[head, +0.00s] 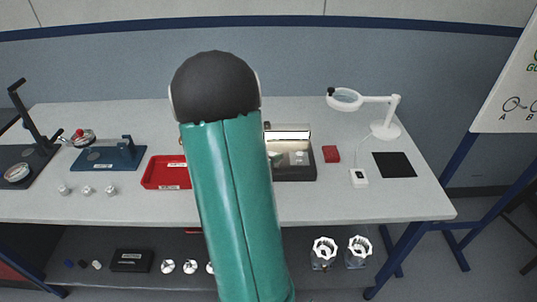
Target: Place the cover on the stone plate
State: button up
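A flat black square (395,165) lies at the right of the table and may be the stone plate; its material cannot be told. No part can be surely named as the cover. Small pale metal parts (88,190) stand at the table's front left, and disc-like silver parts (168,266) lie on the lower shelf. My green-sleeved arm with its dark rounded joint rises through the middle of the head view and hides part of the table and shelf. My gripper is not visible.
The table (350,203) also holds a red tray (165,173), an open dark case (295,172), a red block (331,154), a magnifier lamp (386,124) and a blue fixture (110,156). White-rimmed housings (324,252) stand on the lower shelf. The table's front right is clear.

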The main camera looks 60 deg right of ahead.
jog(key=shift+r, duration=0.2)
jog(key=v, duration=1.2)
